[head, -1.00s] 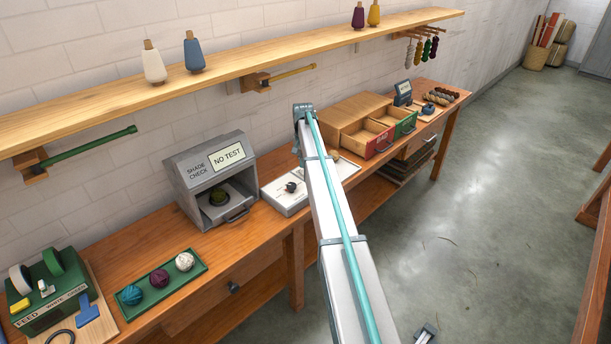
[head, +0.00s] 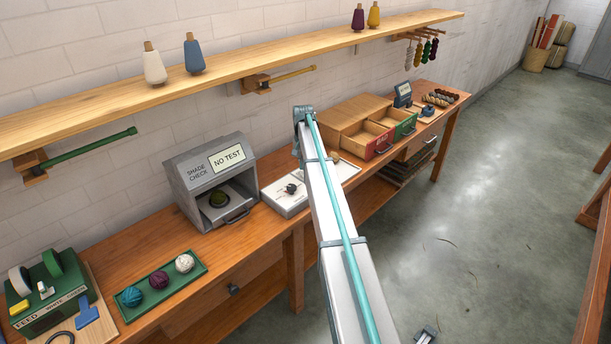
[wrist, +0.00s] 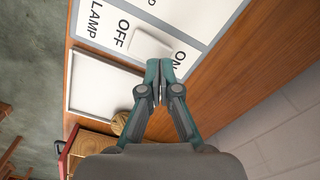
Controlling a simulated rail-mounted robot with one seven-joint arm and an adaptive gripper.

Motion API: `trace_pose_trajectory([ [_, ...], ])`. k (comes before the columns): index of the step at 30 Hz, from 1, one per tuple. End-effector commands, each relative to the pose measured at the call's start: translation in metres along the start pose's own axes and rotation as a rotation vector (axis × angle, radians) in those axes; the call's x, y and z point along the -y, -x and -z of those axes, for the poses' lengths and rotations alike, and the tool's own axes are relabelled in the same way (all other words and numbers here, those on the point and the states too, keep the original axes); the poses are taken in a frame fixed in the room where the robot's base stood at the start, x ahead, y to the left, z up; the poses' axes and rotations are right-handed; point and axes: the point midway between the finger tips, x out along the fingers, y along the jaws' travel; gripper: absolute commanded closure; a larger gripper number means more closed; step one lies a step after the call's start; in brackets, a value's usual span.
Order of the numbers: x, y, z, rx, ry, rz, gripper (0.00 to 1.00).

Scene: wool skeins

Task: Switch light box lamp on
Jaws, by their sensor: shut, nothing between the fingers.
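The grey shade-check light box (head: 212,178) stands on the bench with a sign reading NO TEST. A dark green ball of wool (head: 219,199) lies in its dim open front. A white lamp switch panel (head: 278,201) lies to its right. In the wrist view the panel (wrist: 92,42) reads LAMP, OFF and ON, with a white rocker (wrist: 151,43) between OFF and ON. Which way the rocker is tipped I cannot tell. My gripper (wrist: 159,78) is shut and empty, its tips over the panel beside the rocker; contact is unclear. In the head view my arm hides much of it.
A white-framed tray (wrist: 95,85) and a wool ball (wrist: 119,123) lie beside the panel. A green tray (head: 160,281) with wool balls is left of the light box. Drawers (head: 368,136) stand right of my arm. A shelf (head: 240,65) runs above the bench.

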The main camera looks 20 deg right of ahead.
Motion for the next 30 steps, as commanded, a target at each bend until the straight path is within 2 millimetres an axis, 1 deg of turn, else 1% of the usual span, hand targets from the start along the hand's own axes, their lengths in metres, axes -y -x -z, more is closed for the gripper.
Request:
trace_pose_trajectory([
  [14,0.0,-0.0006,0.0,0.0,0.0,0.0,1.0],
  [30,0.0,-0.0076,0.0,0.0,0.0,0.0,1.0],
])
